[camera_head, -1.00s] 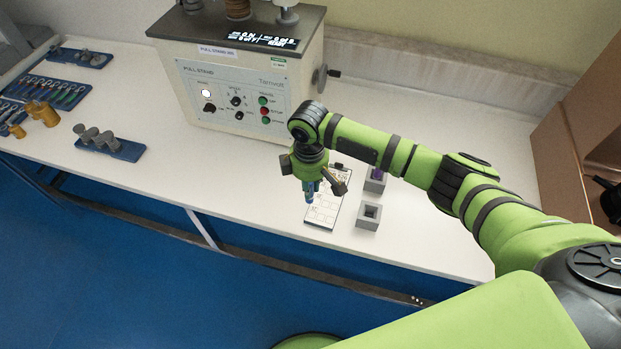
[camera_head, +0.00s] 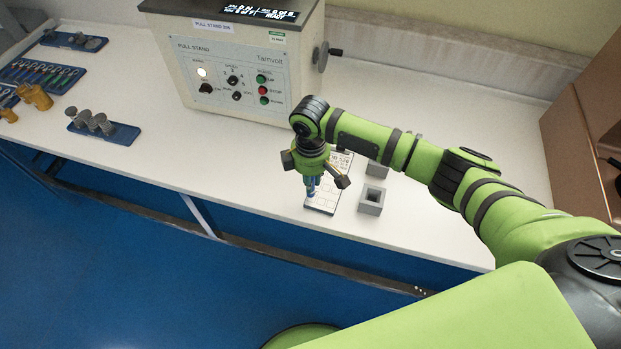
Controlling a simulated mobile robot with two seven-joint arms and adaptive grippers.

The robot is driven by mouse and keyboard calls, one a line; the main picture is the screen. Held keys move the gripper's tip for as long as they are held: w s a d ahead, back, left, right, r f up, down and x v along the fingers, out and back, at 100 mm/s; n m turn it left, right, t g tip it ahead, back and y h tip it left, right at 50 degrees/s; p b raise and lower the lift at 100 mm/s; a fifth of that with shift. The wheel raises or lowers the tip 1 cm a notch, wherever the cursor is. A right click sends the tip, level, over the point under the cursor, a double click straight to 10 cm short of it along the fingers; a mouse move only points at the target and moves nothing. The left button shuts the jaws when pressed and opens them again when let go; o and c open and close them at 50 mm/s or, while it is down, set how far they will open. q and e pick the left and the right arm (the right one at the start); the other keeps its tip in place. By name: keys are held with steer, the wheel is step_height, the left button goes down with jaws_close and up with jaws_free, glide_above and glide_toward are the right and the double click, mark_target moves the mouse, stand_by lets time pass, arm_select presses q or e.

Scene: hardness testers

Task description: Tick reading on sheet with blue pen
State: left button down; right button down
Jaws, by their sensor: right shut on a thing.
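The sheet (camera_head: 327,200), a white card with printed boxes and figures, lies near the front edge of the bench. My right gripper (camera_head: 314,182) is above its left part, pointing down, and hides some of it. The gripper is shut on the blue pen (camera_head: 311,188), which hangs roughly upright with its lower end over the front left of the sheet. I cannot tell whether the tip touches the paper or whether there is a mark under it. My left gripper is not in view.
A grey square holder (camera_head: 371,203) with an empty hole stands right of the sheet; a second holder (camera_head: 377,169) is partly behind my arm. The pull stand (camera_head: 238,70) is at the back. Blue racks (camera_head: 122,134) lie left. The bench between is clear.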

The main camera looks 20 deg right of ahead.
steer(key=shift+f, duration=0.2)
stand_by(1.1)
steer(key=shift+a+p, duration=0.1)
steer(key=shift+p, duration=0.5)
steer(key=shift+f, duration=0.1)
stand_by(0.9)
steer(key=shift+s+p, duration=0.2)
steer(key=shift+p, duration=0.5)
stand_by(0.4)
stand_by(0.3)
steer(key=shift+d+p, duration=0.35)
steer(key=shift+p, duration=0.65)
stand_by(0.8)
steer(key=shift+d, duration=0.15)
stand_by(0.7)
